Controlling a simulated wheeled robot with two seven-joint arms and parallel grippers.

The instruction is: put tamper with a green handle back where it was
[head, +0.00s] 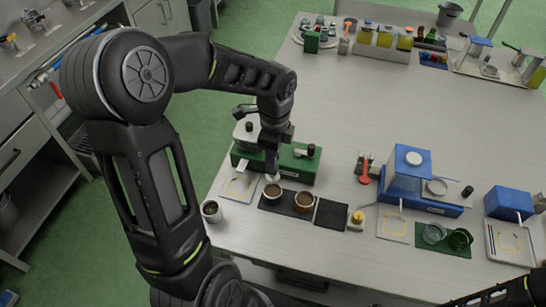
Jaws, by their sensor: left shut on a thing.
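My left gripper (272,158) points down over the near left of the table and is shut on a small tamper, mostly hidden by the fingers. The tamper's pale lower end (272,177) shows below the fingers, just above or at a cup with brown contents (272,192); I cannot tell whether they touch. The handle's colour is not clear. A second brown-filled cup (303,201) stands to the right on the same dark mat (282,208). An empty dark square mat (331,214) lies to its right.
A green machine (299,163) stands close behind the cups. The table's middle is clear.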

